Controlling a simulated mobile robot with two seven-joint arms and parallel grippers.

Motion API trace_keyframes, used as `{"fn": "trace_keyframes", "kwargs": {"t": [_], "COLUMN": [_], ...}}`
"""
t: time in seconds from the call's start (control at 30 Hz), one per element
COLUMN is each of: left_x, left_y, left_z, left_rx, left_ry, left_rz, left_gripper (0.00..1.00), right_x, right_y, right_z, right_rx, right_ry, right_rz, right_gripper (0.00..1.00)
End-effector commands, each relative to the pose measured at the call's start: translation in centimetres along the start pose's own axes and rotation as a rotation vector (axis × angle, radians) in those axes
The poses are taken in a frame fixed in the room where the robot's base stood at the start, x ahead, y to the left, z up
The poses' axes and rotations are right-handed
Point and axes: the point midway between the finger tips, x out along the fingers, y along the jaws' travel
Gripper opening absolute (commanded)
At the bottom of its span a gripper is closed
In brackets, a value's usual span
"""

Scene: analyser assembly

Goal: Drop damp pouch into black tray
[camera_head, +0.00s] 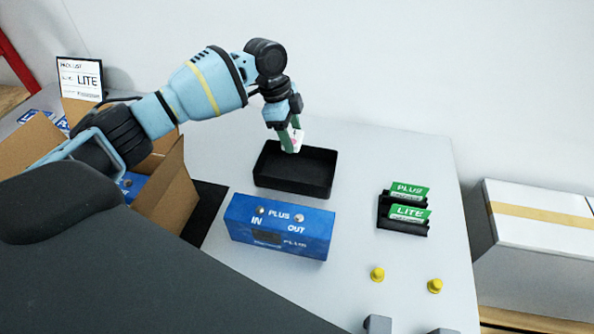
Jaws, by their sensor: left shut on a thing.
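The black tray (318,188) is a shallow open box near the middle of the table. My left gripper (293,140) points down above the back left part of the tray. It is shut on a small white pouch (293,147), which is partly hidden by the fingers and has a faint reddish mark. The pouch appears over the tray's inside; I cannot tell its exact height. The visible tray floor looks empty. My right gripper is not in view.
A blue PLUS box (280,228) stands in front of the tray. An open cardboard box (172,200) is at left. Green PLUS (409,190) and LITE (408,213) cards stand in a black holder at right. Two yellow knobs (377,273) (435,286) are near the front.

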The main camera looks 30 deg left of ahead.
Motion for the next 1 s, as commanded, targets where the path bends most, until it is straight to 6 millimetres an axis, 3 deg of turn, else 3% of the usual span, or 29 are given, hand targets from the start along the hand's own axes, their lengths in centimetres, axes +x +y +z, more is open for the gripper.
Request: {"fn": "trace_keyframes", "kwargs": {"t": [0.23,0.27,0.47,0.77,1.0], "left_x": [-0.1,-0.1,-0.1,-0.3,-3.4], "left_y": [-0.1,-0.1,0.0,-0.1,-0.1], "left_z": [0.0,0.0,0.0,0.0,-0.1], "left_rx": [0.001,0.001,0.0,0.0,0.0], "left_ry": [0.001,0.001,0.001,0.001,0.003], "left_rz": [-0.003,-0.003,-0.003,-0.003,-0.006], "left_gripper": [0.37,0.6,0.84,0.84,0.84], "right_x": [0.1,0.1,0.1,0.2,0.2], "right_y": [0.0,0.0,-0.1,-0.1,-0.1], "right_z": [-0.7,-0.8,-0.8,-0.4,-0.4], "right_rx": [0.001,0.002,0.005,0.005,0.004], "right_ry": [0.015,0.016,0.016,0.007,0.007], "right_rz": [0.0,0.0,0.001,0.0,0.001], "right_gripper": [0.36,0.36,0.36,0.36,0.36]}}
